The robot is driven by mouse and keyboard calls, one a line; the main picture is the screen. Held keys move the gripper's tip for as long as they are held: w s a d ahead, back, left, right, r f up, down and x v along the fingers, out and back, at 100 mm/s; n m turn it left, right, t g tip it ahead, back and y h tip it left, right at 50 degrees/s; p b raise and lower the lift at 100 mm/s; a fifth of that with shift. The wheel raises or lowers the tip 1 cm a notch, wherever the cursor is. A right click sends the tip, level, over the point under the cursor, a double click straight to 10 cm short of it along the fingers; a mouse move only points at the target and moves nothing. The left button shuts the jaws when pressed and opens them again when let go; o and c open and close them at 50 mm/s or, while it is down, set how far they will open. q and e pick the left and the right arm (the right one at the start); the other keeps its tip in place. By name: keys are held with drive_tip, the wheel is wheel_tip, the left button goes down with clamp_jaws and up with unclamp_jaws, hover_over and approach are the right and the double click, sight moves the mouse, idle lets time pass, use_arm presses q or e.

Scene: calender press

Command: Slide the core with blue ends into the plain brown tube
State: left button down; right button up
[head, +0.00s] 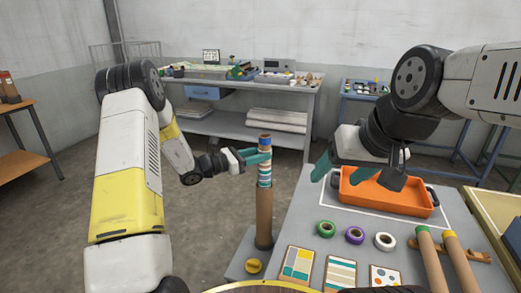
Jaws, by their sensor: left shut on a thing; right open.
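A plain brown tube (264,215) stands upright at the left edge of the grey table. In line above it is a narrower upright piece, with teal and white bands (264,179) low down. The core with blue ends (264,144) shows at the top, brown with a blue end. My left gripper (258,156) is shut on this core. Whether the core's lower end is inside the brown tube is hidden or too small to tell. My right gripper (342,172) is open and empty near the orange tray's left rear corner.
The orange tray (388,207) sits on the grey table (300,226). Green (326,229), purple (354,235) and white (385,241) rolls lie before it. Green-ended (433,262) and yellow-ended (460,262) tubes lie at right. Patterned cards (340,273) lie in front.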

sight(260, 143)
use_arm(q)
drive_tip(key=shift+f, duration=0.3)
drive_tip(key=c, duration=0.8)
unclamp_jaws()
drive_tip(key=shift+r, duration=2.5)
